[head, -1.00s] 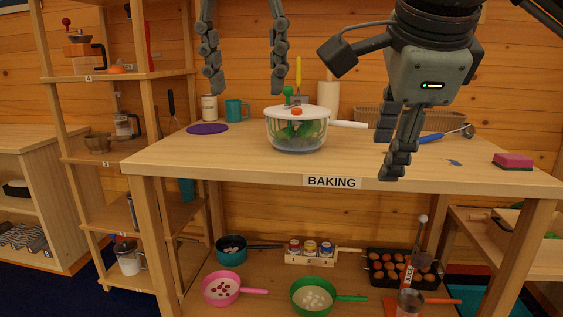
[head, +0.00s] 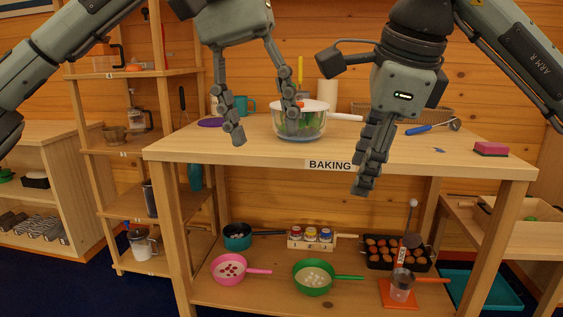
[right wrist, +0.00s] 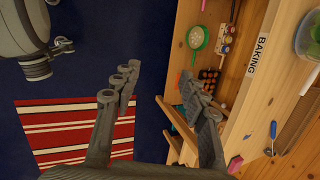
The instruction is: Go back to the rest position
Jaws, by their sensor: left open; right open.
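My left gripper (head: 262,121) hangs with its fingers spread, open and empty, in front of the baking table. One of its fingers covers part of a glass bowl (head: 309,124) with a white lid and green contents on the tabletop. My right gripper (head: 366,160) points down in front of the table's front edge, right of the BAKING label. In the right wrist view its two fingers (right wrist: 157,97) stand apart with nothing between them. The baking table (head: 225,152) is wooden, with a lower shelf.
The table holds a teal mug (head: 248,106), a blue-handled tool (head: 420,129) and a pink sponge (head: 491,149). The shelf below holds a pink pan (head: 228,270), a green pan (head: 314,278) and a muffin tray (head: 380,262). A striped rug (right wrist: 60,125) lies on open floor.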

